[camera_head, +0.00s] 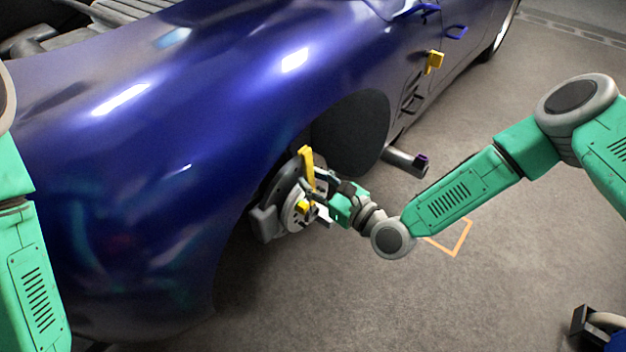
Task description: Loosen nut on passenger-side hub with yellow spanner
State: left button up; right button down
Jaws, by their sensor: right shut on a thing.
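The hub (290,214) sits in the open wheel arch of the blue car, a grey disc with no wheel on it. A yellow block (302,207) shows at the hub's centre; I cannot tell if it is the nut. The yellow spanner (306,163) stands nearly upright in front of the hub, its upper end free. My right gripper (322,192) is shut on the spanner's lower part, close to the hub face. Whether the spanner's head sits around the nut is too small to tell. My left gripper is out of view; only my left arm shows at the left edge.
The blue car body (180,140) fills the left and middle. A grey pipe with a purple end (406,162) sticks out behind the arch. A yellow piece (434,62) is at the car's side. An orange outline (457,238) marks the floor. Open floor lies to the right.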

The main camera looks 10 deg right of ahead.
jog(key=shift+b+x, duration=0.7)
jog(key=shift+x, duration=0.75)
jog(key=shift+a, duration=0.1)
jog(key=s+a+n, duration=0.2)
jog(key=shift+s+a+f+n, duration=0.15)
jog(key=shift+a+f+n, duration=0.15)
jog(key=shift+a+f, duration=0.1)
jog(key=shift+s+a+f+n, duration=0.4)
jog(key=shift+s+a+n, duration=0.2)
jog(key=shift+n, duration=0.1)
jog(key=shift+s+a+f+n, duration=0.45)
jog(key=shift+a+n, duration=0.15)
jog(key=shift+n, duration=0.1)
jog(key=shift+s+a+f+n+y, duration=0.3)
jog(key=shift+s+a+f+n, duration=0.5)
jog(key=shift+a+f+n, duration=0.4)
